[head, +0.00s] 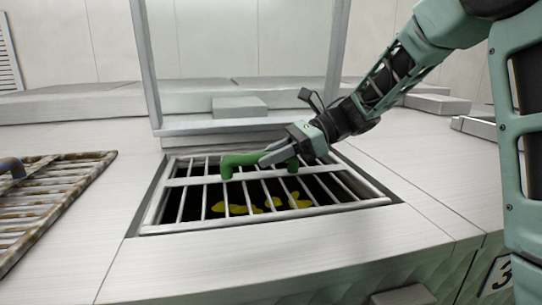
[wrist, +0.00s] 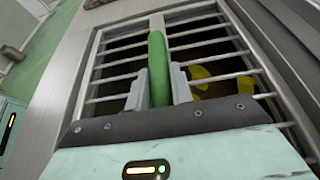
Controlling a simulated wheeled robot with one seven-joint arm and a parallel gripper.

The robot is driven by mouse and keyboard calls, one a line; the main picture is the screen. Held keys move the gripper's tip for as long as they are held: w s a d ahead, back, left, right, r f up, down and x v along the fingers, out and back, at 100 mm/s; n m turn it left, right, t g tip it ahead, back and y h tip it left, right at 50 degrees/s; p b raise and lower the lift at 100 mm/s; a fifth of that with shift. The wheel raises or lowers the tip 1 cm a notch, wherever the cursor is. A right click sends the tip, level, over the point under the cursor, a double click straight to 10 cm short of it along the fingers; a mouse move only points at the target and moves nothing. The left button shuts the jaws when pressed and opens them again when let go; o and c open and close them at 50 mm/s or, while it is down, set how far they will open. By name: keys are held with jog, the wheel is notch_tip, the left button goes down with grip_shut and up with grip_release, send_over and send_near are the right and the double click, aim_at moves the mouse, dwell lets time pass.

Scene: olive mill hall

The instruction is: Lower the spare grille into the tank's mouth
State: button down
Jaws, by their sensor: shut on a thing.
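The spare grille (head: 207,181) is a clean metal frame of parallel bars with a green handle (head: 240,160) on its crossbar. It lies over the tank's mouth (head: 131,231), a dark rectangular opening in the pale top; whether it sits fully down cannot be told. My gripper (head: 290,146) is shut on the green handle. In the wrist view the handle (wrist: 157,70) stands between the two fingers (wrist: 158,88), with the bars (wrist: 115,84) beyond. Yellow matter (head: 235,208) shows below the bars, inside the tank.
A rusty, stained grille (head: 62,190) with a bluish handle lies on the top at the left. A raised metal frame (head: 240,124) stands behind the mouth. Low pale blocks (head: 438,104) lie at the back right. The front strip of the top is clear.

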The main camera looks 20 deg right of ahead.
jog(key=c, duration=1.1)
grip_release()
jog(key=shift+r, duration=0.1)
jog(key=shift+c, duration=0.2)
jog(key=b+v, duration=0.5)
jog(key=v, duration=1.2)
jog(key=shift+d+b, duration=0.2)
jog(key=shift+b, duration=0.15)
jog(key=shift+s, duration=0.1)
notch_tip(320, 180, up, 11)
jog(key=s+p, duration=0.2)
jog(key=s, duration=0.1)
jog(key=shift+a+p, duration=0.3)
